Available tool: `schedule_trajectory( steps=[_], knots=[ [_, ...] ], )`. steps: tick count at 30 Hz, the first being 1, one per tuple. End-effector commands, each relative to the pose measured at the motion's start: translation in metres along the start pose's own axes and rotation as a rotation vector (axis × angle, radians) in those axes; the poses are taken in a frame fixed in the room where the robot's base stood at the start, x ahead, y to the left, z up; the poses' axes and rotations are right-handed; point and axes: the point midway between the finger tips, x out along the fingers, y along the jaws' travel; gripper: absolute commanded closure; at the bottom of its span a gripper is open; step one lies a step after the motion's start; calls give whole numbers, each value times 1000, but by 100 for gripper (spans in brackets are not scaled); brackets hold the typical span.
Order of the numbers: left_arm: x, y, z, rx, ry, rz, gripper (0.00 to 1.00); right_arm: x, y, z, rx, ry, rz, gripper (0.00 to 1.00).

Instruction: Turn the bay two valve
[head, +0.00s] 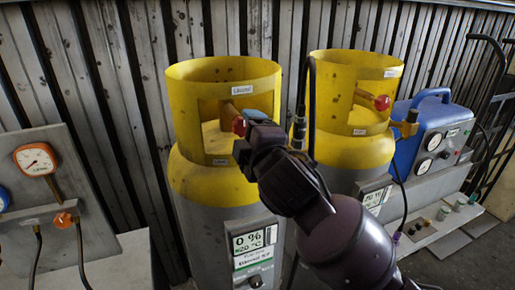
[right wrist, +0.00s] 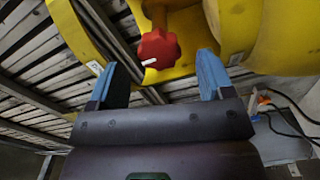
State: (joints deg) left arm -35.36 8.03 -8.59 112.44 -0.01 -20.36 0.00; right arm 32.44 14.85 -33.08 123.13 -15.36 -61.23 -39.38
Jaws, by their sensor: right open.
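Two yellow-topped gas cylinders stand side by side in the head view. The left cylinder (head: 200,190) has a red valve knob (head: 239,126) inside its collar opening. The right cylinder (head: 350,150) has another red knob (head: 382,103). I cannot read which bay each belongs to. My right gripper (head: 250,118) is at the left cylinder's collar, partly covering its knob. In the right wrist view my right gripper (right wrist: 160,70) is open, its blue fingers spread. A red lobed knob (right wrist: 158,47) with a white mark shows between and just beyond the fingertips, apart from both. My left gripper is not in view.
The yellow collar (right wrist: 85,35) surrounds the knob closely in the right wrist view. A gauge panel (head: 85,180) stands at the left, and a blue unit with gauges (head: 425,135) at the right. A black hose (head: 312,105) hangs between the cylinders. A corrugated wall is behind.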

Motion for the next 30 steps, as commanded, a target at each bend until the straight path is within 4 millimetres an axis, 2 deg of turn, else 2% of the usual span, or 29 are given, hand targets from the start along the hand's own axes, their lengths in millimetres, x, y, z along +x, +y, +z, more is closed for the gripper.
schedule_trajectory(
  steps=[3,10,24,30],
  knots=[
    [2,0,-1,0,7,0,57,-21,-1,0,0,1,0,26],
    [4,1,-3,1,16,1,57,-45,0,0,-1,0,0,26],
    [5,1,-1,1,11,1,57,-51,0,0,3,-1,-1,26],
    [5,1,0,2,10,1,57,-50,6,-10,117,62,34,26]
  ],
)
